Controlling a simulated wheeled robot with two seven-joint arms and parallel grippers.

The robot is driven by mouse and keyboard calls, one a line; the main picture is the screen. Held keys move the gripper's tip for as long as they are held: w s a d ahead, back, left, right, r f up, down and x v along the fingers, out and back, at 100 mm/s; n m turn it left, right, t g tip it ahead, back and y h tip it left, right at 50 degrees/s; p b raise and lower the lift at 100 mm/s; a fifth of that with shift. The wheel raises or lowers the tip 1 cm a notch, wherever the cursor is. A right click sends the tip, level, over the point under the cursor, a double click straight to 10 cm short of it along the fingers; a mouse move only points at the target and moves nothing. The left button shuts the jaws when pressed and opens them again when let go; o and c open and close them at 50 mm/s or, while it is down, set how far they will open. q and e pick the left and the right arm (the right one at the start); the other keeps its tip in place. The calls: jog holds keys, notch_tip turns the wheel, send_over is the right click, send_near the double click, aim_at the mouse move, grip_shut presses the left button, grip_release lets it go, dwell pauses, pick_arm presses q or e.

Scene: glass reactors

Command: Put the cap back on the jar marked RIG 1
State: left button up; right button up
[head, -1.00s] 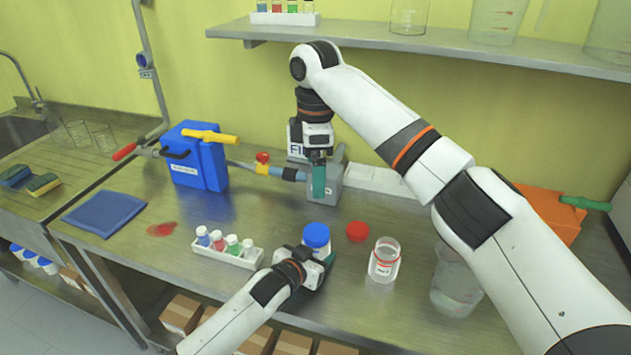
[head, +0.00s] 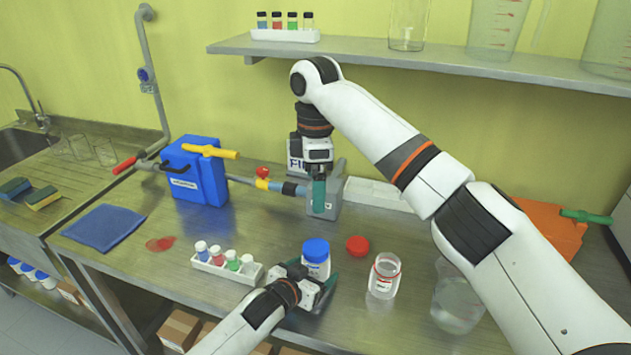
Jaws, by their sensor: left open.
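An open clear jar (head: 384,277) with a red ring near its mouth stands upright on the steel bench; its label is too small to read. A red cap (head: 358,245) lies on the bench behind it, to its left. A white jar with a blue cap (head: 316,250) stands left of the open jar. My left gripper (head: 325,284) is open, low over the bench at the front of the blue-capped jar and partly hiding its base; I cannot tell whether it touches. My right gripper (head: 319,194) points down before a grey block; its finger gap is unclear.
A white rack (head: 226,264) of small vials stands left of my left gripper. A clear beaker (head: 457,300) stands right of the open jar, near my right arm. A blue canister (head: 196,172), grey block (head: 330,203) and orange object (head: 553,216) stand farther back. A red spill (head: 160,244) lies left.

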pick_arm(q)
jog(key=v, duration=1)
jog(key=shift+s+a, duration=0.1)
jog(key=shift+a, duration=0.05)
